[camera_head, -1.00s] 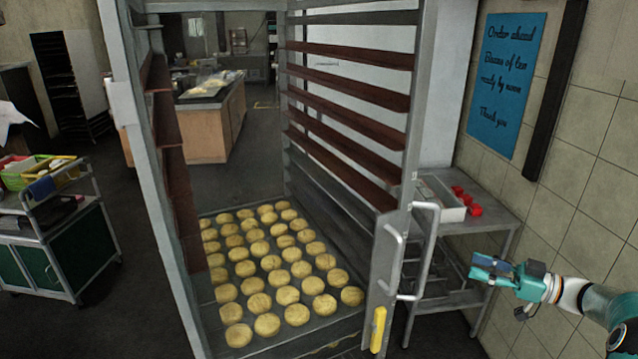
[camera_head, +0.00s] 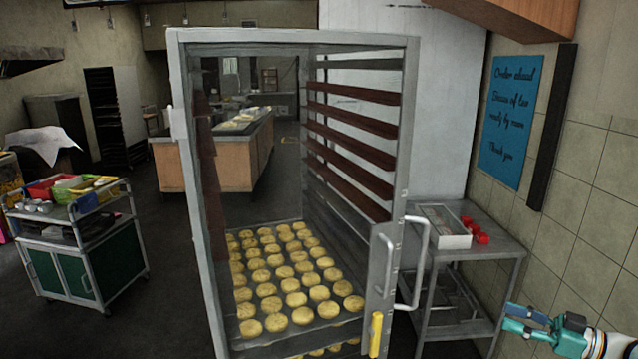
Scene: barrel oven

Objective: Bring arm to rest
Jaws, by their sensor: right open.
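My right gripper (camera_head: 522,322) shows at the bottom right, teal with dark parts, its jaws open and empty. It is apart from everything, to the right of the metal table and in front of the tiled wall. The rest of my right arm runs out of the frame at the lower right corner. My left gripper is not in the view.
A tall metal rack (camera_head: 292,38) stands in the middle, with a tray of several round buns (camera_head: 303,316) low inside. Its handle (camera_head: 420,262) faces right. A metal table (camera_head: 492,246) stands beside it. A green cart (camera_head: 117,268) is at left, with open floor between.

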